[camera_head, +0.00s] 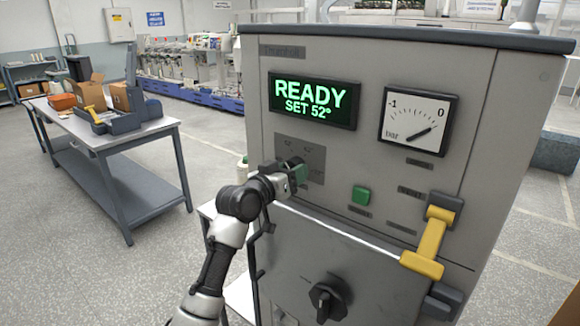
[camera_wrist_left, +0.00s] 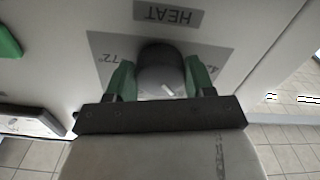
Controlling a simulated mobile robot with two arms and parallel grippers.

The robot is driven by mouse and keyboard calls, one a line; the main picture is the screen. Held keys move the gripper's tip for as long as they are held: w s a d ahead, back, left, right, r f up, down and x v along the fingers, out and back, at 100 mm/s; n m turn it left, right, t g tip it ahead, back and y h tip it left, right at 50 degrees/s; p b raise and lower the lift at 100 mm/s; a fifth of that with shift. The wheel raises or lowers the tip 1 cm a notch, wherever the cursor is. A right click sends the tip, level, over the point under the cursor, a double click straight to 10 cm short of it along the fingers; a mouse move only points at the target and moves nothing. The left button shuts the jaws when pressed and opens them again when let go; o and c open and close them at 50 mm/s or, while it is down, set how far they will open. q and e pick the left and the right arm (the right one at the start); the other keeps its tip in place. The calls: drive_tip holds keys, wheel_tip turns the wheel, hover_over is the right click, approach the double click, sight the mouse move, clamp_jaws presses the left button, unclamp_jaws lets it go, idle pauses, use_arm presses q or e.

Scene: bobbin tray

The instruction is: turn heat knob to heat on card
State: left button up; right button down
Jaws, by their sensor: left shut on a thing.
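The heat knob (camera_wrist_left: 160,68) is a dark round knob with a pale pointer mark, on a grey plate under an upside-down HEAT label (camera_wrist_left: 168,14) in the left wrist view. The plate shows 72° on the left and a partly hidden figure on the right. My left gripper (camera_head: 297,174) is at the machine's front panel, its green fingers on both sides of the knob, shut on it. In the head view the gripper mostly hides the knob. The display (camera_head: 314,100) reads READY, SET 52°. I see no readable card. My right gripper is not in view.
Right of the knob are a green button (camera_head: 361,195), a yellow handle (camera_head: 430,245) and a vacuum gauge (camera_head: 418,120). A black rotary knob (camera_head: 329,299) sits lower down. A table (camera_head: 118,138) with boxes stands at the left, with open floor around it.

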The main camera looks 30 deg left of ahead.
use_arm(q)
drive_tip(key=shift+d+r+n+p, duration=0.1)
drive_tip(key=shift+r+n+p, duration=0.05)
drive_tip(key=shift+n+p, duration=3.95)
drive_tip(key=shift+n+b, duration=0.4)
drive_tip(key=shift+n, duration=0.2)
drive_tip(key=o, duration=0.9)
drive_tip(key=s+b, duration=0.3)
drive_tip(key=s, duration=0.7)
drive_tip(key=shift+s+a, duration=0.4)
drive_tip(key=shift+a, duration=0.05)
